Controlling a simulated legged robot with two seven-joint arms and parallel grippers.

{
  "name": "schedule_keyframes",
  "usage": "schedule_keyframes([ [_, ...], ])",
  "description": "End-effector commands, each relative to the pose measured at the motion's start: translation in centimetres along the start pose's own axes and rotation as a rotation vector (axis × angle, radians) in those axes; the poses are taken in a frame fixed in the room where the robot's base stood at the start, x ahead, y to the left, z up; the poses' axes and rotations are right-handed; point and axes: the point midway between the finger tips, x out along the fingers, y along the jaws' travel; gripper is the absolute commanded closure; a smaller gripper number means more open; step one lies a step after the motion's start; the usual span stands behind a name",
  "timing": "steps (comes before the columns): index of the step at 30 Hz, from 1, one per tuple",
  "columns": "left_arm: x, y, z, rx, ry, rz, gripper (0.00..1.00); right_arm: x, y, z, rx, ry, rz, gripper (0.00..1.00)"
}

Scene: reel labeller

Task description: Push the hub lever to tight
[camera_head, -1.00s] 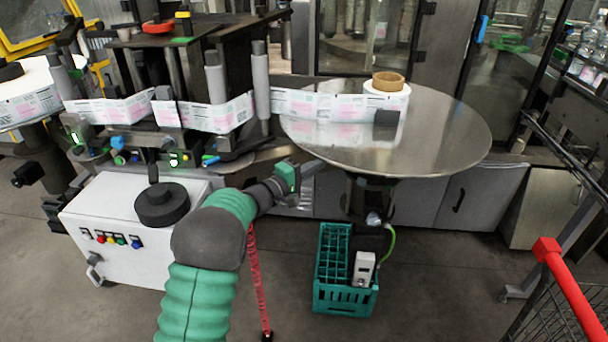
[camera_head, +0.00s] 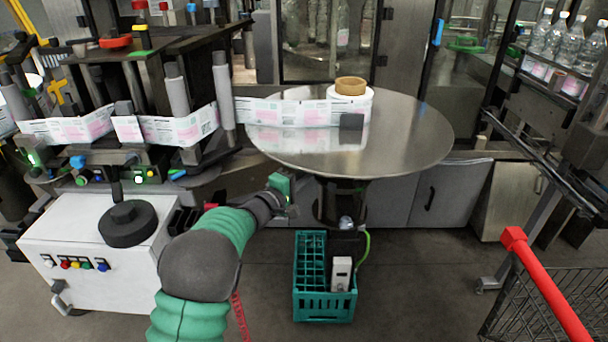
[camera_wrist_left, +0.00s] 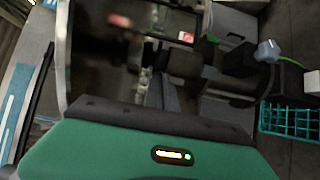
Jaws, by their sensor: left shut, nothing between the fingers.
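The reel table is a round steel disc (camera_head: 400,140) on a dark post (camera_head: 341,200). I cannot tell whether this knob is the hub lever, and no tight marking is readable. My left gripper (camera_head: 292,204) is shut and empty, low at the disc's left front edge, left of the post and apart from the knob. My right gripper is out of view.
A teal crate (camera_head: 325,307) with a white box (camera_head: 341,273) stands on the floor under the disc. A white cabinet (camera_head: 95,250) with a black round part (camera_head: 127,224) is at left. A red-handled cart (camera_head: 545,285) is at right. The floor between crate and cart is clear.

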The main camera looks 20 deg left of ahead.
Motion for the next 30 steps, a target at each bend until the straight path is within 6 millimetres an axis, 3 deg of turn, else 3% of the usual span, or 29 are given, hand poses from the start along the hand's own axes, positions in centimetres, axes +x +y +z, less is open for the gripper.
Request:
schedule_keyframes([
  [6,0.4,0.0,3.0,-0.003,0.093,0.0,1.0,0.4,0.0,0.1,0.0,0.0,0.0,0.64],
  [18,3.1,-0.1,9.8,0.0,0.089,0.0,1.0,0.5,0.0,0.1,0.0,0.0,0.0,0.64],
  [30,5.5,-0.1,13.3,0.0,0.09,0.001,1.0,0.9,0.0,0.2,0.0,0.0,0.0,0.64],
])
